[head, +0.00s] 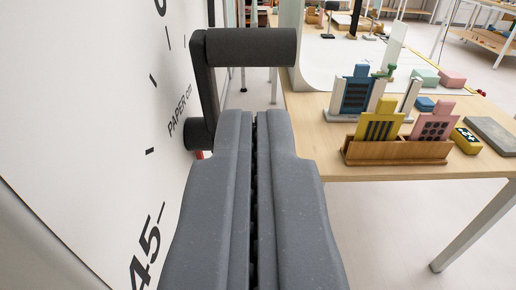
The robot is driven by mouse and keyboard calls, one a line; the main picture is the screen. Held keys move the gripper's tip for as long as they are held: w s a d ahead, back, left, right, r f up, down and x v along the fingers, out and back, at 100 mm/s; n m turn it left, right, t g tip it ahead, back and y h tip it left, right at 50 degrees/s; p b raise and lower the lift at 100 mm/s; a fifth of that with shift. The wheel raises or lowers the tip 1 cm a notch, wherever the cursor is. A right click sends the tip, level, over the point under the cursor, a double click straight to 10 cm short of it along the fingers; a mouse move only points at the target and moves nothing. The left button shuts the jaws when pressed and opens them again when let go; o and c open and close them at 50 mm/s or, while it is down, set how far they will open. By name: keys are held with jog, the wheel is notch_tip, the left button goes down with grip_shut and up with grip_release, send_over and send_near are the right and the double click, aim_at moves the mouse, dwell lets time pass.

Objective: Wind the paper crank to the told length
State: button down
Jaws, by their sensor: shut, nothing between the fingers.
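The paper crank (207,85) is black, with an arm standing up from a round hub (195,134) on a white panel at the left. Its cylindrical handle (252,47) points right from the top of the arm. The white dial panel (85,120) reads "PAPER cm" and shows tick marks and "45" at the lower left. A bit of red shows just below the hub, mostly hidden. My gripper (254,114) is shut and empty. Its tips are below the handle in the picture and right of the hub; I cannot tell the exact depth between them.
A wooden table (330,165) stands at the right, holding a wooden tray (395,152) with yellow and pink cards, a blue piece (355,92) and several small blocks. A table leg (474,232) stands at lower right. Pale floor shows between panel and table.

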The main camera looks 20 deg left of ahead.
aim_at(255, 29)
jog(key=x, duration=0.8)
jog(key=shift+w+r+p, duration=0.1)
jog(key=shift+r+p, duration=0.2)
jog(key=shift+p, duration=0.3)
jog(key=p, duration=0.2)
jog(key=r+g+p, duration=0.1)
jog(key=p, duration=0.2)
jog(key=shift+w+a, duration=0.2)
jog(key=shift+w, duration=0.2)
jog(key=shift+w+a+r+g+h+p, duration=0.1)
jog(key=shift+w+a+g+h+p, duration=0.35)
jog(key=shift+p, duration=1.15)
jog(key=shift+w+d+g+y+p, duration=0.15)
jog(key=shift+w+p, duration=0.6)
jog(key=shift+p, duration=0.9)
jog(key=shift+w+a+r+g+h+p, duration=0.1)
jog(key=shift+w+a+g+h+p, duration=0.3)
jog(key=shift+p, duration=1.2)
jog(key=shift+w, duration=0.35)
jog(key=shift+s+p, duration=0.1)
jog(key=shift+p, duration=0.2)
